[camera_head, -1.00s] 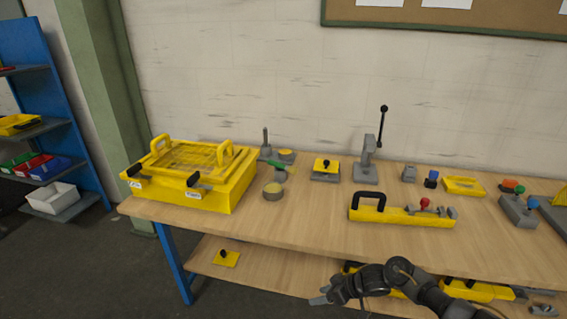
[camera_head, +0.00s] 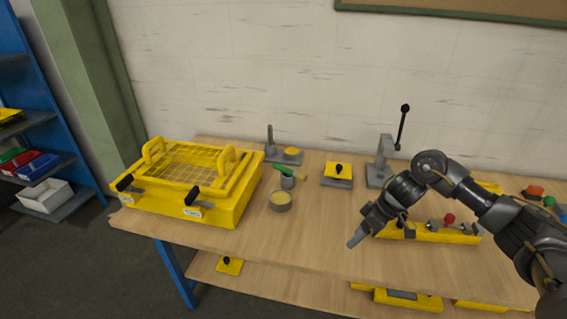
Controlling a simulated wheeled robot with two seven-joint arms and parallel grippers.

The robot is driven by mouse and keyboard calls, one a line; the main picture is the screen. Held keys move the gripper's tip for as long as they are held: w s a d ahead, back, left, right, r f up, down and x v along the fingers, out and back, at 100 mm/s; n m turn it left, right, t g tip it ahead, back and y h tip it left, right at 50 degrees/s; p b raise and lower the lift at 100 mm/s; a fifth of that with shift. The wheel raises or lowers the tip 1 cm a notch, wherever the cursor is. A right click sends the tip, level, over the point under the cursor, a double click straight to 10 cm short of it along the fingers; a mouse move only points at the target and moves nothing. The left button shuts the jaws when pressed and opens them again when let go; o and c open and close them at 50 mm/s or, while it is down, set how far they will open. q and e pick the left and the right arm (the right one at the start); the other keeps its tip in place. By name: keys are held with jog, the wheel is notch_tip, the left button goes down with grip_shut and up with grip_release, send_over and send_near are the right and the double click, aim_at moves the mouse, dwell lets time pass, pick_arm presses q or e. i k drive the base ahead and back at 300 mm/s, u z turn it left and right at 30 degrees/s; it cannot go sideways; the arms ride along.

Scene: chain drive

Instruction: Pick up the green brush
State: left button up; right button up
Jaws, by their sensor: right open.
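The green brush (camera_head: 283,170) leans in a small grey cup (camera_head: 287,182) on the workbench, right of the yellow basket box. Its green end points up to the left. My right gripper (camera_head: 357,238) is open and empty above the front part of the bench, to the right of the brush and nearer the front edge. It is clearly apart from the brush. My left gripper is not in view.
A yellow box with a mesh lid (camera_head: 185,190) is at left. A lever press (camera_head: 382,165) and a yellow-topped block (camera_head: 338,173) stand at right. The bench front middle is clear.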

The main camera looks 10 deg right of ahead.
aim_at(302, 176)
jog(key=i, duration=1.4)
jog(key=z, duration=0.05)
